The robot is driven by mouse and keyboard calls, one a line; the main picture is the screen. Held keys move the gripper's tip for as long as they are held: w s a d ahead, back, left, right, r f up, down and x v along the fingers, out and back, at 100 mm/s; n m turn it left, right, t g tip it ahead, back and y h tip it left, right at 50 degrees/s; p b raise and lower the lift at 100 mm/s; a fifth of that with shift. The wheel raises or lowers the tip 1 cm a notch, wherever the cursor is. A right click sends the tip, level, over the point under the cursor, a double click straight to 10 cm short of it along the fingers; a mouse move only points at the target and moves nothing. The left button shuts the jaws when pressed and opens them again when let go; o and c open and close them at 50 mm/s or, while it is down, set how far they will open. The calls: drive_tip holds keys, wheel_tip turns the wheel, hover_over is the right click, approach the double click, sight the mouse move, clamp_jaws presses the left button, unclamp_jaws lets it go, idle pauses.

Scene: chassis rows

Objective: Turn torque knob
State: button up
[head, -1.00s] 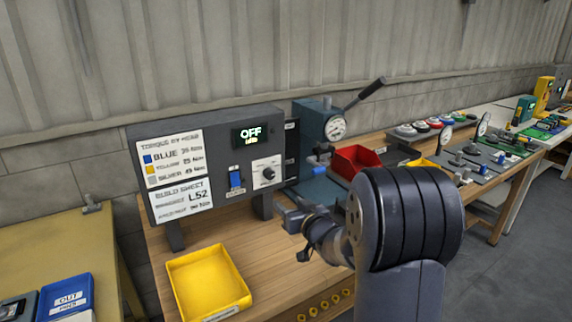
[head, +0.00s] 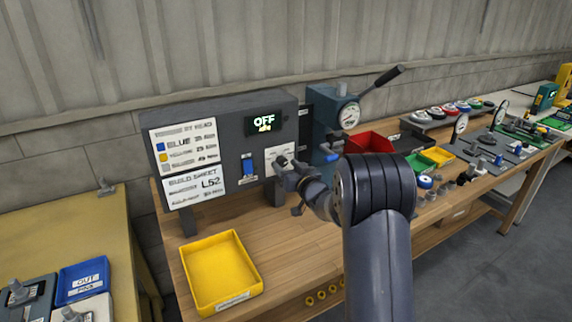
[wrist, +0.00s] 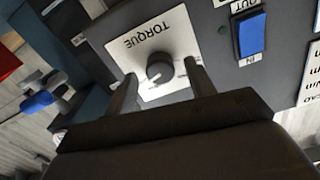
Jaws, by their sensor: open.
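The torque knob (wrist: 160,68) is a small dark round knob with a light pointer on a white plate marked TORQUE (wrist: 150,42). The plate sits on the dark grey control box (head: 226,150). In the wrist view the knob appears between the tips of my gripper (wrist: 160,74), with a gap on each side. My gripper is open and empty; how deep the fingers reach around the knob I cannot tell. In the head view my gripper (head: 285,168) is in front of the plate and covers the knob. The box display (head: 265,124) reads OFF.
A blue switch (head: 248,167) is beside the plate; it also shows in the wrist view (wrist: 251,36). A yellow tray (head: 222,270) lies on the wooden bench below. A teal press with a gauge (head: 349,114) and a red bin (head: 368,142) stand to the right.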

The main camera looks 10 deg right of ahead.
drive_tip(key=shift+w+a, duration=0.1)
drive_tip(key=shift+w, duration=0.25)
drive_tip(key=shift+c, duration=0.2)
drive_tip(key=c, duration=0.9)
drive_tip(key=shift+c, duration=0.2)
